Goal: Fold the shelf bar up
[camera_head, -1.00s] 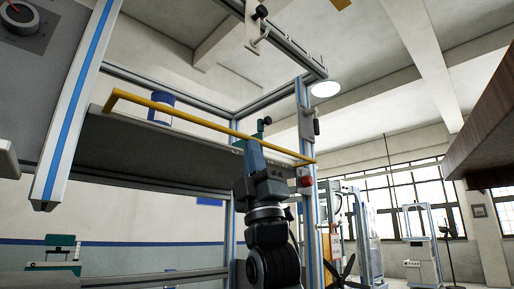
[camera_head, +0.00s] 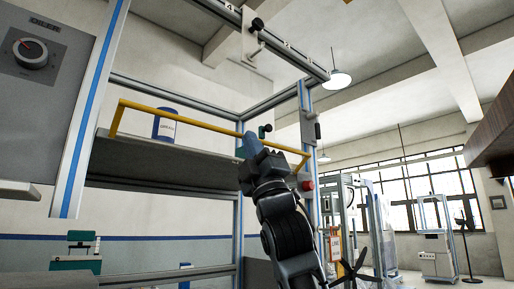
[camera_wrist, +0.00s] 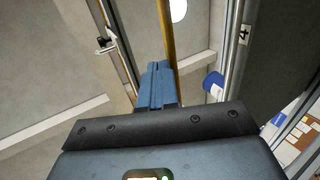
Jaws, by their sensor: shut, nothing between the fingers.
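The yellow shelf bar (camera_head: 205,125) runs along the front of the grey shelf (camera_head: 170,152). It stands above the shelf edge, with short end arms reaching down to the shelf at left and right. My gripper (camera_head: 250,145) is shut and empty, with its blue fingers pointing up at the bar, right of its middle. In the wrist view, the shut fingers (camera_wrist: 156,80) lie right beside the bar (camera_wrist: 166,38), which passes partly behind them. I cannot tell whether they touch.
A blue and white can (camera_head: 165,125) stands on the shelf behind the bar. A blue-striped post (camera_head: 92,110) and a dial panel (camera_head: 40,70) are at left. A red button (camera_head: 308,185) sits on the right post, near my arm. A brown overhang (camera_head: 495,135) is at far right.

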